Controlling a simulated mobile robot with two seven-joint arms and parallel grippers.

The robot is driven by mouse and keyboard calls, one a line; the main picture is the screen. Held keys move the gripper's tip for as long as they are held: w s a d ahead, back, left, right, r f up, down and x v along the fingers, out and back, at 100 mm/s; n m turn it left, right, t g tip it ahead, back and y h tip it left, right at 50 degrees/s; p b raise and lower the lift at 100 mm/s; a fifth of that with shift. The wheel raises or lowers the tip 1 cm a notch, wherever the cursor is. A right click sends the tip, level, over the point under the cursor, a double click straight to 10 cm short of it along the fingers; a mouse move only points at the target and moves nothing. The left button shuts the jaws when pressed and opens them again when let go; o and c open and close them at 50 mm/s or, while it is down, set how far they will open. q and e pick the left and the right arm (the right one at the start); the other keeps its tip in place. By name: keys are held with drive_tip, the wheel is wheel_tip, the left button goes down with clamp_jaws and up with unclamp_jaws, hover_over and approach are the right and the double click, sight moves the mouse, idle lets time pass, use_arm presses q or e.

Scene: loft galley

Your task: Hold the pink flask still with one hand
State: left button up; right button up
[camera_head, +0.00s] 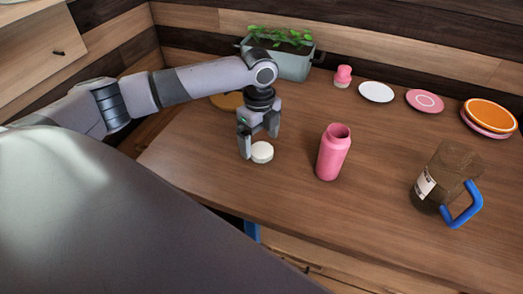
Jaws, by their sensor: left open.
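The pink flask (333,153) stands upright on the wooden table, near the middle of the view. Its top looks open, with no cap on it. My left gripper (258,152) points down, to the left of the flask and apart from it. Its fingers are open. A round white lid-like disc (262,152) lies at its fingertips; I cannot tell whether the fingers touch it. My right gripper does not show.
A glass jug with a blue handle (448,178) stands at the right. The table between flask and jug is clear.

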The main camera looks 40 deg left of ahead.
sight(260, 148)
use_arm(q)
wheel_tip(260, 148, down, 2)
drive_tip(key=shift+f, duration=0.15)
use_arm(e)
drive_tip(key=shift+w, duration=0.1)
use_arm(q)
drive_tip(key=c, duration=1.1)
wheel_tip(260, 148, up, 20)
drive_tip(key=shift+r+p, duration=0.1)
drive_tip(key=shift+p, duration=0.9)
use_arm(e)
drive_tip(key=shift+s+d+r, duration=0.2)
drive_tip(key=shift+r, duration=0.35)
